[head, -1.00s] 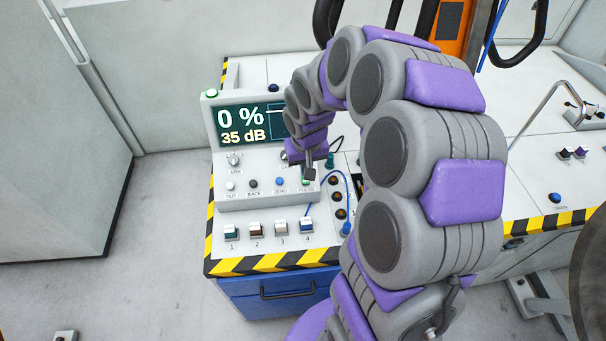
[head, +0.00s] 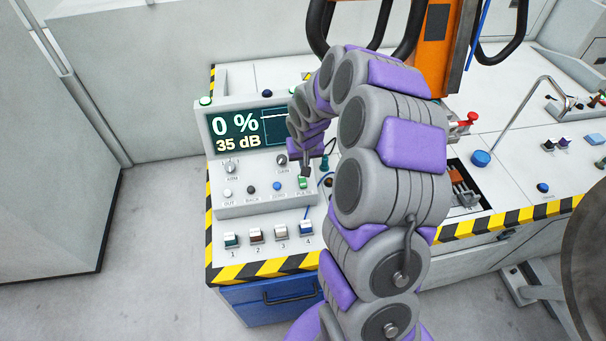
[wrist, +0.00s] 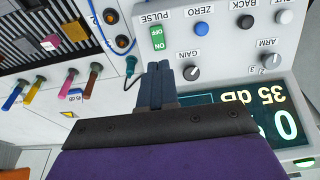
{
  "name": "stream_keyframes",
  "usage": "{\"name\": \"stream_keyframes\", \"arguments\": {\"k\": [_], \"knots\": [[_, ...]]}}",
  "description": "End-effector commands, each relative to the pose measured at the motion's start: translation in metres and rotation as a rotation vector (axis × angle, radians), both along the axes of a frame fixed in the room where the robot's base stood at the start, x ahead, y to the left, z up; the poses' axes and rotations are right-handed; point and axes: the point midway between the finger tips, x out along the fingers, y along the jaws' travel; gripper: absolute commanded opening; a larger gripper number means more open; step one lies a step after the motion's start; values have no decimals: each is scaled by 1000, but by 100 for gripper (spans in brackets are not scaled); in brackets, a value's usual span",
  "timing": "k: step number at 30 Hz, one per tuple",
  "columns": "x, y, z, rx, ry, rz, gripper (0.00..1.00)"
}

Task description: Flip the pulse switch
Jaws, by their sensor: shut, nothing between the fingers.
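The pulse switch (head: 303,183) is a small green rocker at the right of the console's lower row, above its PULSE label. In the wrist view the pulse switch (wrist: 157,37) shows ON and OFF marks, upside down. My gripper (head: 306,171) is shut and empty, just behind the switch on the display side. In the wrist view my gripper (wrist: 160,66) has its tips close to the switch, with a small gap in the picture. I cannot tell the exact height of the tips above the panel. The console display (head: 237,132) reads 0 % and 35 dB.
The GAIN knob (wrist: 191,73) is right beside my fingers in the wrist view. The blue ZERO button (wrist: 201,27) is next to the switch. A green cable plug (wrist: 131,66) stands on the other side. Numbered switches (head: 256,236) line the panel front.

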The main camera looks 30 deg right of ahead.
Motion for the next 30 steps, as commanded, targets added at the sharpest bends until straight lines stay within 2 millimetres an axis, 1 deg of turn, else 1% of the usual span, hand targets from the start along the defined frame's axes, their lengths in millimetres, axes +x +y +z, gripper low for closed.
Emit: {"name": "stream_keyframes", "arguments": {"k": [5, 12, 21, 25, 30], "knots": [[3, -3, -24, 2, 8, 1, 0], [14, -7, -68, 4, 5, 0, 0], [26, -9, -115, 1, 4, 0, 0], [29, -10, -126, 1, 0, -1, 0], [31, -11, -133, 2, -1, 0, 0]]}}
